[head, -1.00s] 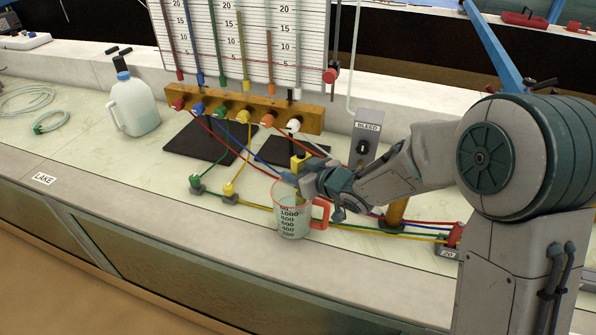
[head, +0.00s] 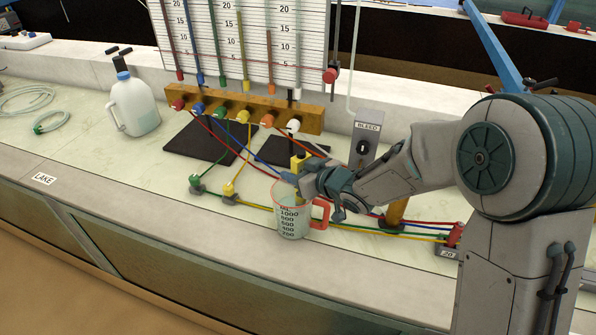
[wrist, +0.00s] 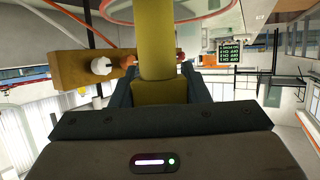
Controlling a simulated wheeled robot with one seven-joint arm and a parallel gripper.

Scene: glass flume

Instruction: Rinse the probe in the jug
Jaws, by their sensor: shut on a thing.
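The jug (head: 292,217) is clear, with black volume marks, a red rim and a red handle on its right. It stands upright on the bench. My gripper (head: 291,178) is just above its mouth. The gripper is shut on the yellow probe (head: 299,163), whose black upper end shows above the fingers. In the wrist view the yellow body of the probe (wrist: 157,50) runs from between the fingers toward the jug's red rim (wrist: 205,20). The probe's lower end is hidden, so I cannot tell how deep it reaches.
A wooden manifold (head: 235,108) with coloured knobs and tubes stands behind, below a scale board (head: 255,45). Coloured tubes run across the bench around the jug. A grey BLEED box (head: 363,145) is right behind my arm. A white bottle (head: 134,105) stands left. The bench front-left is clear.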

